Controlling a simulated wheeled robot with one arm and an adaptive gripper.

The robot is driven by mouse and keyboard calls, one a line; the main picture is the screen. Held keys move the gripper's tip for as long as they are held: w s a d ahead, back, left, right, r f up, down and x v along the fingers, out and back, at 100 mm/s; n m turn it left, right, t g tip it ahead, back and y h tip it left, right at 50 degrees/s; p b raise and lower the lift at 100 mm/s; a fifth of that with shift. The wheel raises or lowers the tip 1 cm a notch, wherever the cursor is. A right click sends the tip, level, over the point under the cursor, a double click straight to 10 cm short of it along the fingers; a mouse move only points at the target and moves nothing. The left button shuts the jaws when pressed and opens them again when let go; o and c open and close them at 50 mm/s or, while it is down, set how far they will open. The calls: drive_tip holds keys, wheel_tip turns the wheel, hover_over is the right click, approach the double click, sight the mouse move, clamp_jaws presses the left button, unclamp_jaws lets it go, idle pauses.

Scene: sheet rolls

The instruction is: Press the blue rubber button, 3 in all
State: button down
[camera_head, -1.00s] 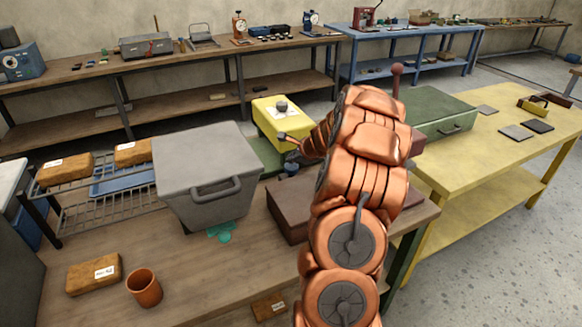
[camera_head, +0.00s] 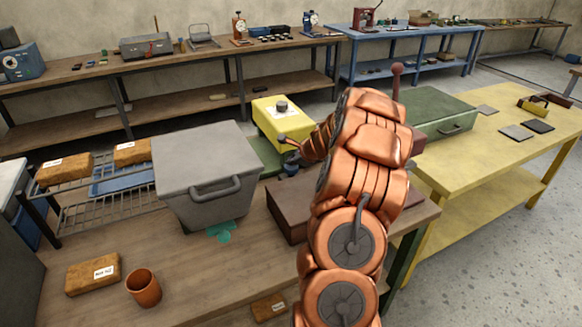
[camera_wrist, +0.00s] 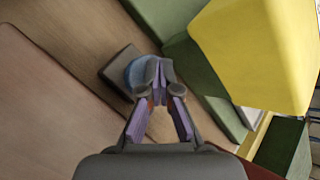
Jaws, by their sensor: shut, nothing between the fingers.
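The blue rubber button (camera_wrist: 138,72) is a round dome on a dark square base (camera_wrist: 122,68) in the wrist view. In the head view a small blue patch of it (camera_head: 290,168) shows beside the arm, above the brown box. My gripper (camera_wrist: 160,70) is shut and empty, with its fingertips over the right side of the button. The fingertips hide part of the dome. I cannot tell whether they touch it. In the head view my copper arm hides most of the gripper.
A yellow machine (camera_head: 272,120) on a green base stands just behind the button. A brown box (camera_head: 288,212) is in front, and a grey lidded bin (camera_head: 205,170) is to the left. A terracotta cup (camera_head: 143,288) stands on open bench top at the front left.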

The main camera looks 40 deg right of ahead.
drive_tip(key=shift+f+b, duration=0.45)
drive_tip(key=shift+f, duration=0.35)
idle(0.7)
drive_tip(key=shift+r, duration=0.15)
drive_tip(key=shift+r+p, duration=1.25)
drive_tip(key=shift+p, duration=0.1)
wheel_tip(320, 180, up, 5)
drive_tip(key=p, duration=0.4)
drive_tip(key=shift+p, duration=0.4)
idle(0.5)
